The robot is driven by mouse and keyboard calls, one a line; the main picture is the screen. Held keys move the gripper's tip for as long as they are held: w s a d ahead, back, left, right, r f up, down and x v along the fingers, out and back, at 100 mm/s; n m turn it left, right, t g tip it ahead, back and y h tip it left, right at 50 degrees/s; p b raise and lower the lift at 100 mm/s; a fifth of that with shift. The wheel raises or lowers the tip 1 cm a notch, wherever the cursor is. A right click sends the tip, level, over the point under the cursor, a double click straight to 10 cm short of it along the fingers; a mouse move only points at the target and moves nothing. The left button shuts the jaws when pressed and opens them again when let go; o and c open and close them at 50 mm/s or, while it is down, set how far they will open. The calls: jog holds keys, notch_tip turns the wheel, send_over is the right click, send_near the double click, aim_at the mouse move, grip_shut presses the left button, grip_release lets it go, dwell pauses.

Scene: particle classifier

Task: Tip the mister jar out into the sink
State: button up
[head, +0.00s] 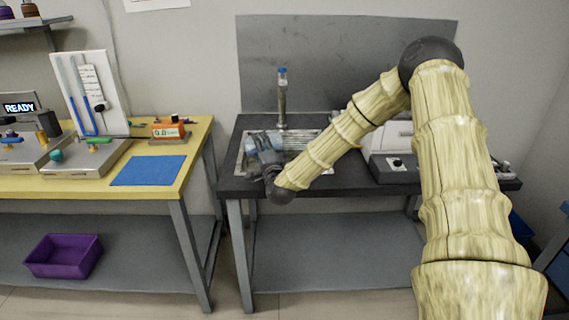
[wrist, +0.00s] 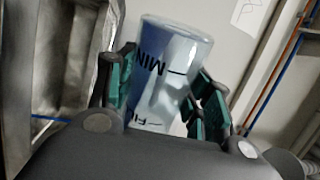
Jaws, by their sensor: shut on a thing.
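My gripper (wrist: 163,105) is shut on the mister jar (wrist: 172,60), a clear jar with a bluish tint and dark lettering that includes "MIN". The green finger pads press on its two sides. In the head view my gripper (head: 264,152) is over the left part of the dark bench, and the jar shows only as a small pale blue patch beside the fingers. The sink (wrist: 75,60) is a metal basin at the left of the wrist view, beside the jar. I cannot tell how much liquid the jar holds.
A metal column with a blue top (head: 282,100) stands behind my gripper on the dark bench (head: 238,186). A pale machine (head: 385,140) stands to the right. The yellow bench (head: 200,150) at the left holds a blue mat (head: 150,170), an orange box (head: 167,130) and instruments.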

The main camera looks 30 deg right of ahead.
aim_at(273, 138)
jog(key=shift+d+f+m+b, duration=0.1)
jog(key=shift+f+m+b, duration=0.45)
jog(key=shift+b, duration=0.25)
jog(key=shift+s+d+r+m+g+h+b, duration=0.1)
jog(key=shift+d+r+m+h+b, duration=0.1)
jog(key=shift+r+m+b, duration=0.35)
jog(key=shift+s+d+r+m+g+h+b, duration=0.1)
jog(key=shift+d+r+m+h+b, duration=0.15)
jog(key=shift+m, duration=0.65)
jog(key=shift+d+r+m+g+h+b, duration=0.15)
jog(key=shift+r+m+b, duration=0.25)
jog(key=shift+m, duration=0.3)
dwell(0.9)
jog(key=shift+s+d+r+m+b, duration=0.1)
jog(key=shift+d+r+m+b, duration=0.25)
jog(key=shift+m+b, duration=0.45)
jog(key=shift+s+d+r+m+b, duration=0.1)
jog(key=shift+d+r+m+b, duration=0.1)
jog(key=shift+d+m+b, duration=0.55)
jog(key=shift+s+d+r+m+b, duration=0.1)
jog(key=shift+r+m+b, duration=0.2)
jog(key=shift+m+b, duration=0.55)
dwell(1.8)
